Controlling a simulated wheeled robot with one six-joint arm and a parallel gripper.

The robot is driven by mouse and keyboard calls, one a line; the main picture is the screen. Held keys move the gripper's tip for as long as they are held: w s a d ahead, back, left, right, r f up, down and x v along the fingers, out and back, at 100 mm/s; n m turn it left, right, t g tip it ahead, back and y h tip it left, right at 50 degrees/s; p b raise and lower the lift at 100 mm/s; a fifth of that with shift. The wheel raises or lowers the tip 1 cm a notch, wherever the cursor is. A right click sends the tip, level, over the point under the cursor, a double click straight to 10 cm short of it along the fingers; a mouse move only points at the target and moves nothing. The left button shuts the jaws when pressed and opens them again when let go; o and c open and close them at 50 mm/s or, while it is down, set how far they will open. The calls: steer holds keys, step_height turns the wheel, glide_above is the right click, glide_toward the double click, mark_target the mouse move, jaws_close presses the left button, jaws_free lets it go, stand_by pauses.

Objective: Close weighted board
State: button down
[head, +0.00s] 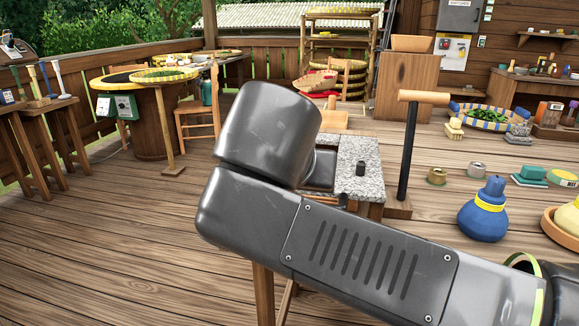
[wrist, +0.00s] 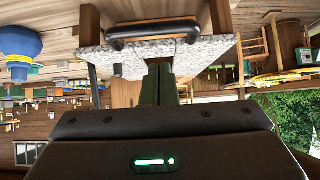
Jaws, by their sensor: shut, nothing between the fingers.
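The weighted board appears to be the speckled grey granite slab (head: 362,172) on a small wooden stand, partly hidden behind my arm in the head view. The head view hides the gripper.
A black post with a wooden crossbar (head: 408,140) stands close right of the slab. A blue bottle (head: 483,210) and small pots are on the floor to the right. A round table (head: 150,85) and chair (head: 195,115) stand at left back.

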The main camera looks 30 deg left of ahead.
steer(key=p+v, duration=0.1)
steer(key=v, duration=0.7)
steer(key=shift+s+p, duration=0.35)
steer(key=shift+s, duration=0.1)
steer(key=shift+f, duration=0.1)
steer(key=b+x, duration=0.2)
steer(key=x, duration=0.7)
steer(key=shift+w, duration=0.4)
stand_by(0.4)
steer(key=shift+r, duration=0.25)
